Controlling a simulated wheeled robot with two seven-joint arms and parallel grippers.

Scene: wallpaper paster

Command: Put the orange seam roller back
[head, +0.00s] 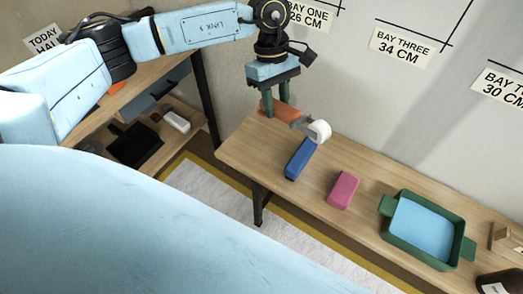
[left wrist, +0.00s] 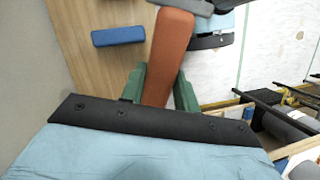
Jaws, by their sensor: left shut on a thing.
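The orange seam roller (head: 286,112) has an orange handle and a white wheel at its right end. My left gripper (head: 274,112) is shut on its handle, with the green fingers on either side. The roller is over the left end of the wooden bench (head: 236,150); I cannot tell if it touches the top. In the left wrist view the handle (left wrist: 170,55) lies between the fingers of my left gripper (left wrist: 160,90), and the wheel is not seen. My right gripper is not in view.
A blue block (head: 300,158), a pink block (head: 343,190) and a green tray (head: 386,233) with light blue inside stand along the bench. At left, a shelf unit (head: 160,72) holds a black tray (head: 135,146) and a white item (head: 176,121). A wall is behind the bench.

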